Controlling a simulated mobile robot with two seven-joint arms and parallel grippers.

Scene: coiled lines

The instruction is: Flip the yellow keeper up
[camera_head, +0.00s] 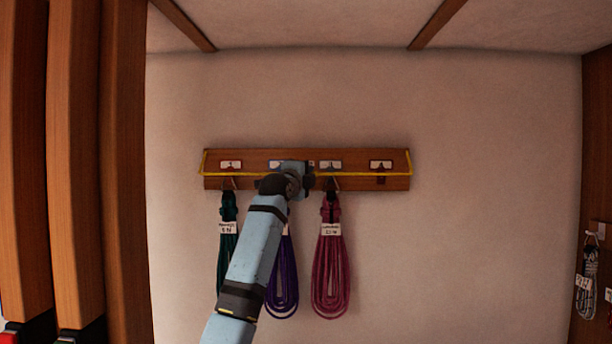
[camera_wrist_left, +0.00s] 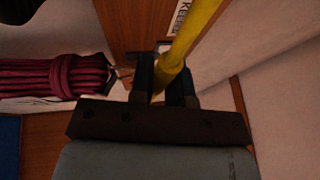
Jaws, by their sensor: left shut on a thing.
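The yellow keeper (camera_head: 355,174) is a thin bar running across the front of the wooden hook board (camera_head: 396,184), with its short ends rising at both sides of the board. My left gripper (camera_head: 305,174) is at the middle of the bar, and my forearm covers part of the board. In the left wrist view the two dark fingers (camera_wrist_left: 165,84) are shut on the yellow keeper (camera_wrist_left: 193,32), one on each side of it. My right gripper is in neither view.
Coiled lines hang under the board: green (camera_head: 228,255), purple (camera_head: 286,270), partly behind my arm, and magenta (camera_head: 331,270). The rightmost hook (camera_head: 381,178) holds no coil. Wooden posts (camera_head: 75,160) stand at left; another coil (camera_head: 586,285) hangs far right.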

